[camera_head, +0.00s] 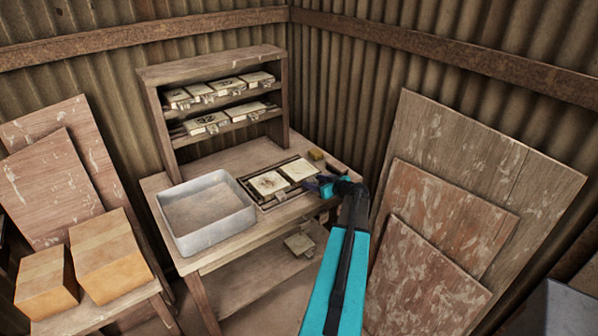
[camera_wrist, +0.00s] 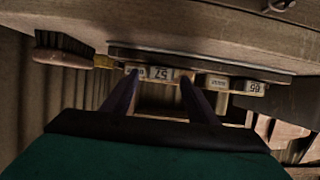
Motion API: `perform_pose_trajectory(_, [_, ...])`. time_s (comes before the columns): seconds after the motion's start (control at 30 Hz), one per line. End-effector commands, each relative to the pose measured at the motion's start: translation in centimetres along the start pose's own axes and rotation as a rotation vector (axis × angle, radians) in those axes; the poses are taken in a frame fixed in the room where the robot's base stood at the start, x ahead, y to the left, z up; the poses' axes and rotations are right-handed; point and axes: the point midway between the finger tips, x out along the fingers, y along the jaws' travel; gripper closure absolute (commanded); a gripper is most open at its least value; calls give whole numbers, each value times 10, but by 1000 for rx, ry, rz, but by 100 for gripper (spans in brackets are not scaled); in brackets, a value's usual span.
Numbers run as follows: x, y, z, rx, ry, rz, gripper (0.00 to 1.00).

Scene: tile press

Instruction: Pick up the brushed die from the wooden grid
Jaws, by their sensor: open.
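Two pale square dies lie in a dark wooden grid on the bench: a left die (camera_head: 268,183) and a right die (camera_head: 298,170). The grid (camera_head: 262,204) shows its near edge. My gripper (camera_head: 327,186) is at the grid's right end, near the right die. In the wrist view, my open fingers (camera_wrist: 158,77) point at a numbered die edge (camera_wrist: 160,73), with a tip on either side. Contact cannot be told. A second numbered die edge (camera_wrist: 236,84) shows further right. I cannot tell which die is brushed.
A brush (camera_wrist: 75,51) lies left of the fingers in the wrist view. A grey metal tray (camera_head: 205,240) stands left of the grid. A rack (camera_head: 215,68) behind holds several dies. Another die (camera_head: 299,243) is on the lower shelf. Boards lean at the right.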

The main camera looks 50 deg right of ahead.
Motion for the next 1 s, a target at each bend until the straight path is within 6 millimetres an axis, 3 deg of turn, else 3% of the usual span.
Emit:
perform_pose_trajectory(0.2, [11,1,0,0,0,2,47])
perform_pose_trajectory(0.73, [11,1,0,0,0,2,47])
perform_pose_trajectory(0.77, [11,1,0,0,0,2,49])
perform_pose_trajectory(1.0, [10,1,0,0,0,2,89])
